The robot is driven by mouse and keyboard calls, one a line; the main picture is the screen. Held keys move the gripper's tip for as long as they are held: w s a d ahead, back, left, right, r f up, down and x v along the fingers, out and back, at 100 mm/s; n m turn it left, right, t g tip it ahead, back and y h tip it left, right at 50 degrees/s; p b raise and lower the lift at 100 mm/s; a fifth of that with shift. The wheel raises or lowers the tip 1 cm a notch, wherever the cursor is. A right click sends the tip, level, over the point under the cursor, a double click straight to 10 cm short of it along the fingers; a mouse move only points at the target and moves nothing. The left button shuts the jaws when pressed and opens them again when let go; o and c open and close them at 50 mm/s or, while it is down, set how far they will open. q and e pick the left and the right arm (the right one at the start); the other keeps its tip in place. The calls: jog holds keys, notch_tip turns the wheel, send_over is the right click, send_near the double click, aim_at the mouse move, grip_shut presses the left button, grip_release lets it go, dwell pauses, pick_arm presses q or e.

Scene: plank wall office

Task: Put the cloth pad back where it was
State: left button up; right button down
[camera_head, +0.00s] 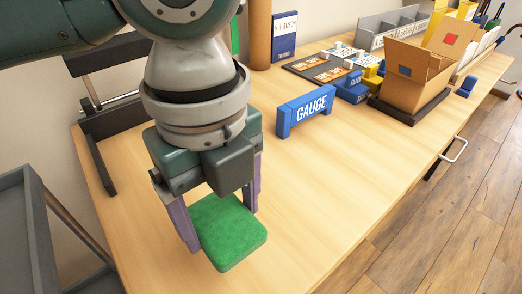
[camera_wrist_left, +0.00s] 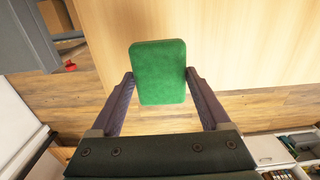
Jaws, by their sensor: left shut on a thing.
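The green cloth pad (camera_head: 232,234) is a flat square with rounded corners. My left gripper (camera_head: 221,214) points down, with its purple fingers shut on two opposite sides of the pad. The pad is at the near end of the wooden desk (camera_head: 330,190); I cannot tell whether it touches the top. In the left wrist view the pad (camera_wrist_left: 158,72) sits between the fingertips (camera_wrist_left: 160,78), with desk wood and floor behind it. My right gripper is not in view.
A blue GAUGE block (camera_head: 306,111) stands behind the pad. A dark stand (camera_head: 105,115) is at the desk's left side, and a grey cart (camera_head: 30,215) is left of the desk. An open cardboard box (camera_head: 413,78) stands farther back. The desk right of the pad is clear.

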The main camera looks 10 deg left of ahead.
aim_at(230, 246)
pick_arm(q)
notch_tip(230, 246, down, 7)
jog(key=shift+f+b, duration=0.2)
jog(key=shift+b, duration=0.6)
jog(key=shift+f, duration=0.15)
jog(key=o, duration=1.3)
